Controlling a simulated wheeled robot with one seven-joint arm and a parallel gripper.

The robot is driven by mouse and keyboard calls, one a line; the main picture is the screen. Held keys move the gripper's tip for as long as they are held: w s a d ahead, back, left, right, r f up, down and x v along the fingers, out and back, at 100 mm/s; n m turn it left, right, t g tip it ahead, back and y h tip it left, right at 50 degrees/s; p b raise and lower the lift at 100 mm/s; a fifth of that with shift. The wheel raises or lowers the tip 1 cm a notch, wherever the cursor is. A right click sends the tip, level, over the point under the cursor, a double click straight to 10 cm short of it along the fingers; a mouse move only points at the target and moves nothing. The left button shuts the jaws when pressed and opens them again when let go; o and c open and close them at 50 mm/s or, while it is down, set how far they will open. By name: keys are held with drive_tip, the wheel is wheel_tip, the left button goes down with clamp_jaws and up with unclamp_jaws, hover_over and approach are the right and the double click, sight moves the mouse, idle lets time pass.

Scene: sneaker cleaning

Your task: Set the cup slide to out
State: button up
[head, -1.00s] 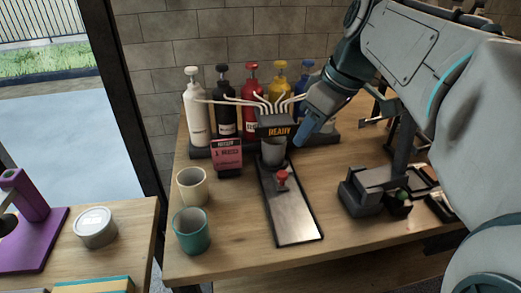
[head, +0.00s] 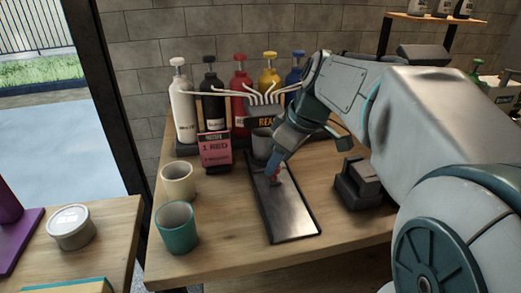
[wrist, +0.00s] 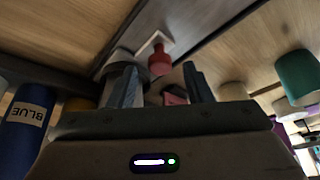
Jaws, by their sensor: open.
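The cup slide (head: 290,212) is a long metal-topped track with a dark rim on the wooden table. A grey cup (head: 262,143) stands at its far end, under the dispenser. The slide's red knob (head: 276,174) is just in front of the cup, partly hidden by my gripper (head: 273,164) in the head view. In the wrist view, the red knob (wrist: 160,61) shows just beyond the gap between the two blue fingers of my gripper (wrist: 161,82). The fingers are apart and hold nothing.
The dispenser (head: 268,121) and several coloured bottles (head: 240,100) stand behind. A pink sign (head: 215,150) is left of the grey cup. A cream cup (head: 177,182) and a teal cup (head: 177,228) stand left of the track. A dark device (head: 360,185) is to its right.

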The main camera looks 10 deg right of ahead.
drive_tip(key=shift+x, duration=0.85)
